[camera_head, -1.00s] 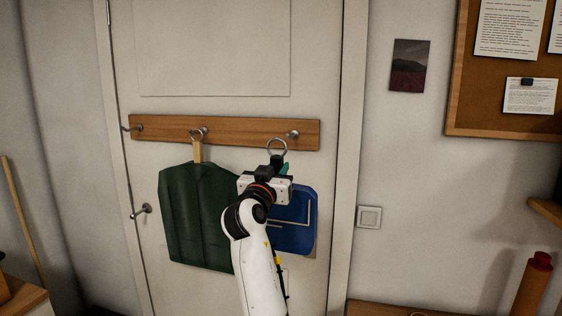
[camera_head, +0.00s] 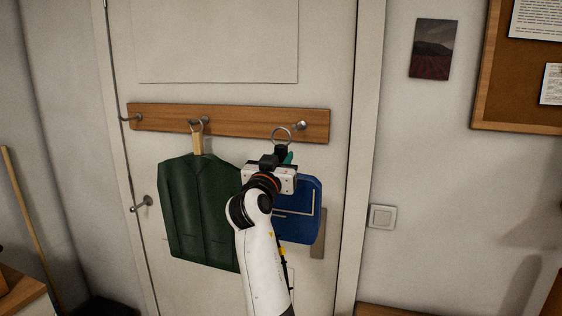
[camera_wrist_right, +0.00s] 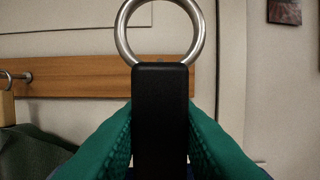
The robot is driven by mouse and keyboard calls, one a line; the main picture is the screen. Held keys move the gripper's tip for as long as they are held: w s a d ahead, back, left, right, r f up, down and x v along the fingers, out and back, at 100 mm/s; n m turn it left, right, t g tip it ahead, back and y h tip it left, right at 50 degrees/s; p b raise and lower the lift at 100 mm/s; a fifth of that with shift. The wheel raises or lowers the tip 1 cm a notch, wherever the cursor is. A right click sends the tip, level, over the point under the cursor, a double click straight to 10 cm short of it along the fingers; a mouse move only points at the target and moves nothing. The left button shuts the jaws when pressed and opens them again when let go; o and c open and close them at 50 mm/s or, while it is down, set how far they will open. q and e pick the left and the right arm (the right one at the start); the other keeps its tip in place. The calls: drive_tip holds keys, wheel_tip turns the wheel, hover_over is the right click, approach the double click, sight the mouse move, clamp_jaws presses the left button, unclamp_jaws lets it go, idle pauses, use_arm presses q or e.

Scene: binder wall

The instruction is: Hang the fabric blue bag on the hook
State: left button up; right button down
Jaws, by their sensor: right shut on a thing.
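The blue fabric bag (camera_head: 298,212) hangs below my right gripper (camera_head: 283,158) in the head view, partly hidden by my arm. Its black strap tab (camera_wrist_right: 160,115) is pinched between the teal fingers in the right wrist view. A metal ring (camera_wrist_right: 160,30) stands upright on top of the tab; it also shows in the head view (camera_head: 281,128). The right hook (camera_head: 301,126) on the wooden rail (camera_head: 245,122) is just right of the ring in the head view. The ring appears beside the hook's knob, not around it; their depth gap is unclear. My left gripper is out of view.
A green garment-like item (camera_head: 198,205) hangs from the middle hook (camera_head: 204,120), close to the left of my right arm. The left hook (camera_head: 136,117) is bare. The rail is on a white door with a handle (camera_head: 143,204). A light switch (camera_head: 381,217) is to the right.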

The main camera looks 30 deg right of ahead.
drive_tip(key=shift+w+d, duration=0.4)
drive_tip(key=shift+d, duration=0.1)
drive_tip(key=shift+f+b+x, duration=0.2)
drive_tip(key=shift+b+x, duration=0.05)
drive_tip(key=shift+x, duration=0.7)
drive_tip(key=shift+f+b+x, duration=0.15)
drive_tip(key=shift+b+x, duration=0.1)
drive_tip(key=shift+x, duration=0.75)
drive_tip(key=shift+f+b+x, duration=0.2)
drive_tip(key=shift+b+x, duration=0.05)
drive_tip(key=shift+x, duration=0.7)
drive_tip(key=shift+b, duration=0.7)
drive_tip(key=shift+w+d+r, duration=0.1)
drive_tip(key=shift+d, duration=0.05)
drive_tip(key=shift+f+x, duration=0.2)
drive_tip(key=shift+x, duration=1)
drive_tip(key=shift+w, duration=0.1)
